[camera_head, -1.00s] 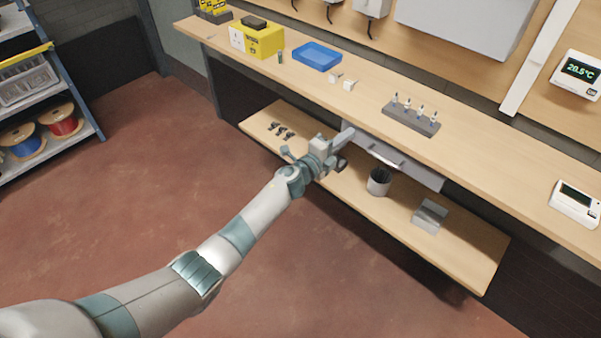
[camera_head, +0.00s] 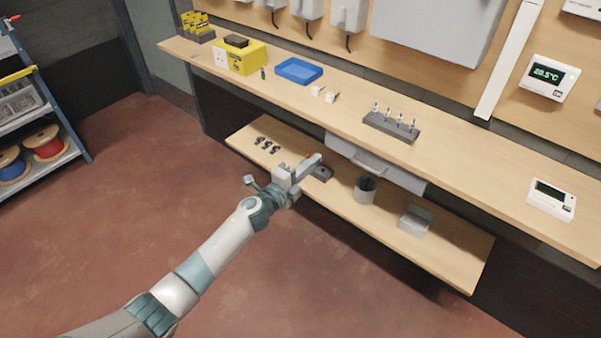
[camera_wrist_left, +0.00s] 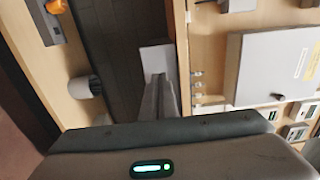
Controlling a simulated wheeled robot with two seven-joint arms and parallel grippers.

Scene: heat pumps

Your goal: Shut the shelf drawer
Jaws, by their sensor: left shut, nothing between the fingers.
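The shelf drawer (camera_head: 395,174) is a light grey box with a handle, hung beneath the upper wooden shelf. Its front sits close under the shelf edge, and no open inside shows; I cannot tell whether it is fully flush. In the left wrist view the shut fingers (camera_wrist_left: 158,92) point at a pale grey panel (camera_wrist_left: 156,58), probably part of the drawer. My right gripper is not in view.
The upper shelf (camera_head: 460,150) carries a blue tray (camera_head: 299,71) and a screwdriver rack (camera_head: 391,127). The floor in front is clear.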

